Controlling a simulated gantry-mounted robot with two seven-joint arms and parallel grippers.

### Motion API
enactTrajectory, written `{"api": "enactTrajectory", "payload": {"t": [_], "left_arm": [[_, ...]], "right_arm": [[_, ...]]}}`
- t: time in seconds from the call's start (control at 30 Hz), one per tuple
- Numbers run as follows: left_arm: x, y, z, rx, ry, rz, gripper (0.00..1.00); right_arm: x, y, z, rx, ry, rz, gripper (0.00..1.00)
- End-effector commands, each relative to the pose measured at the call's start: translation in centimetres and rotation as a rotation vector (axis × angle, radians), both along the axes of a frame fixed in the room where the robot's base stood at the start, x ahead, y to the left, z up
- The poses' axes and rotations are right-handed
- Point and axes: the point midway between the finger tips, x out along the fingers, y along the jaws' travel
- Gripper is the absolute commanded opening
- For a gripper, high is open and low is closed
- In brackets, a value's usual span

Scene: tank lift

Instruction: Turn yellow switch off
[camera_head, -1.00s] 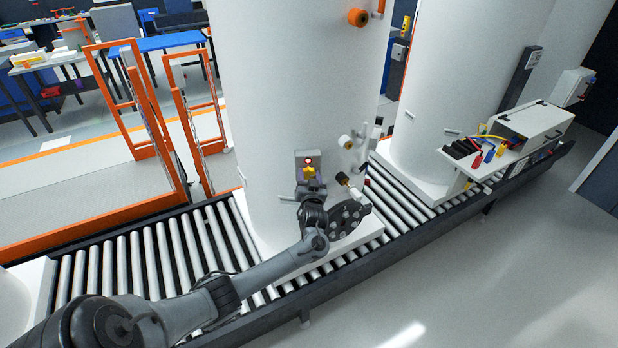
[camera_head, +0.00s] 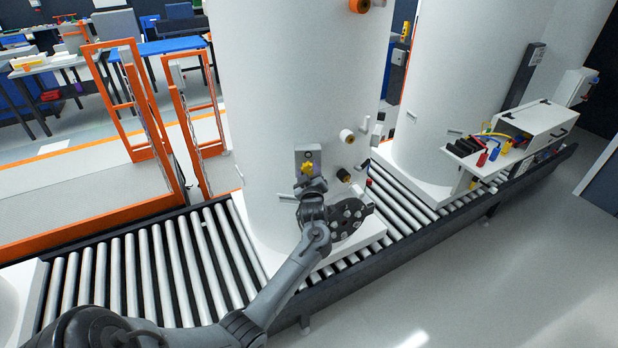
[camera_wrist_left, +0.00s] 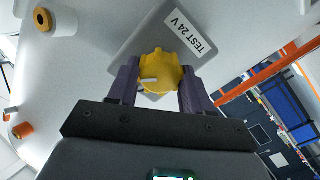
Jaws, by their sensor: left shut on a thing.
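The yellow switch (camera_head: 307,168) is a lobed knob on a small grey box (camera_head: 302,156) fixed to the white tank (camera_head: 265,110). In the left wrist view the knob (camera_wrist_left: 160,70) sits between the two purple fingers of my left gripper (camera_wrist_left: 160,84), which is shut on it. A white mark on the knob points left in that view. The grey box (camera_wrist_left: 150,38) carries a "TEST 24 V" label there. In the head view my left gripper (camera_head: 309,182) reaches the box from below. No lit red lamp shows on the box. My right gripper is not in view.
The tank stands on a roller conveyor (camera_head: 185,270). Capped pipe stubs (camera_head: 346,136) stick out right of the box. A second tank (camera_head: 450,80) and a side shelf with coloured plugs (camera_head: 480,158) are further right. Orange gate frames (camera_head: 150,120) stand left.

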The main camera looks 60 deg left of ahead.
Motion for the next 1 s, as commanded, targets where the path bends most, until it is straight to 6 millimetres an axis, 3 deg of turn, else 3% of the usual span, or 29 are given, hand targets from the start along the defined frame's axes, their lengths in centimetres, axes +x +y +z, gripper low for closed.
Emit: {"api": "enactTrajectory", "payload": {"t": [0.5,1.0], "left_arm": [[0.0,0.0,-0.4,-0.226,-0.422,0.001,0.19],[0.0,0.0,-0.2,-0.347,-0.646,0.001,0.19]], "right_arm": [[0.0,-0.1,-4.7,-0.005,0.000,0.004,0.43],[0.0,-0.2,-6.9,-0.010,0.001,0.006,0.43]]}}
